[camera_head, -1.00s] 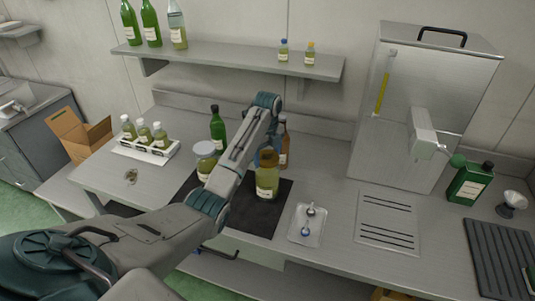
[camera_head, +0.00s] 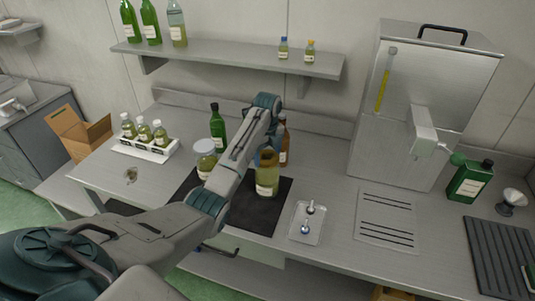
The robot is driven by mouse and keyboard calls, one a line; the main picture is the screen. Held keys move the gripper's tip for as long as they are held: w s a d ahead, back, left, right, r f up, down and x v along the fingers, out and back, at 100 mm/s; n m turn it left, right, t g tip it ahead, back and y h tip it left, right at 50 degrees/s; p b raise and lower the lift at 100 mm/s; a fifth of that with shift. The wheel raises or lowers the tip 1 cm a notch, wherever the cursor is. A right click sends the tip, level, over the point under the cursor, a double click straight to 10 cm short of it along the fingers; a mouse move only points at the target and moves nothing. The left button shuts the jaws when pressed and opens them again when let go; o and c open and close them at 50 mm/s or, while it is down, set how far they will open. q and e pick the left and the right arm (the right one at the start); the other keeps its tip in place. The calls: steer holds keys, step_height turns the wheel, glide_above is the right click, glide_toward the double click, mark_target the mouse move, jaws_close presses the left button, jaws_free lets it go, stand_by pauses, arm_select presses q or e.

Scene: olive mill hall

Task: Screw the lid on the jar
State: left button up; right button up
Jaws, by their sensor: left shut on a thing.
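A labelled jar (camera_head: 266,187) of olive-green liquid stands upright on a dark mat (camera_head: 262,219). My left arm reaches in from the left and bends down over it. My left gripper (camera_head: 268,157) is at the top of this jar, partly hidden by my own forearm. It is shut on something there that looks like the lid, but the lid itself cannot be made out. A wider jar (camera_head: 206,162) with a pale lid (camera_head: 205,146) stands on the mat's left part, beside my forearm. My right gripper is out of view.
A dark green bottle (camera_head: 217,128) and a brown bottle (camera_head: 284,153) stand behind the mat. A small tray (camera_head: 297,236) lies right of it. A white rack (camera_head: 125,150) of small bottles is left. A steel tank (camera_head: 390,150) stands at the right.

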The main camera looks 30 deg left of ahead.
arm_select(q)
steer(key=shift+f, duration=0.45)
stand_by(1.2)
steer(key=o, duration=1)
steer(key=shift+c, duration=0.8)
